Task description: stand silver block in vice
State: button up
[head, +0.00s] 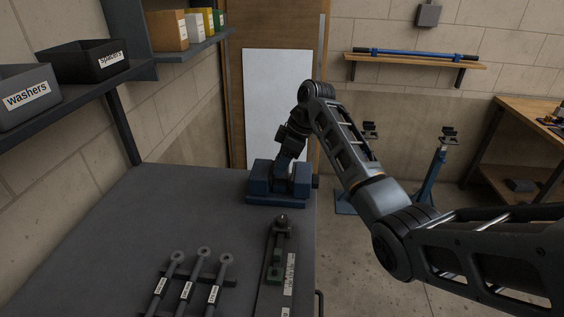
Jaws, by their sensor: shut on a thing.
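The blue vice (262,183) stands at the far right corner of the dark bench. My arm reaches over to it from the right, and my gripper (284,158) points down at the top of the vice, between its jaws. The gripper is shut on the silver block (283,172), of which only a small pale grey part shows between the jaws. The gripper and the vice hide the rest, so I cannot tell whether the block touches the vice floor or stands fully upright.
A dark fixture with a green part (275,271) lies on the bench in front of the vice. Several labelled rods (187,283) lie at the front. Bins of washers (25,97) and spacers (90,62) sit on the left shelf. The bench's left middle is clear.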

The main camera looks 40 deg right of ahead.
jog(key=shift+r+p, duration=0.3)
jog(key=shift+r, duration=1.1)
jog(key=o, duration=1.3)
jog(key=b+v, duration=0.1)
jog(key=v, duration=0.6)
jog(key=shift+r, duration=0.35)
jog(key=shift+s+d, duration=0.1)
jog(key=shift+s, duration=0.05)
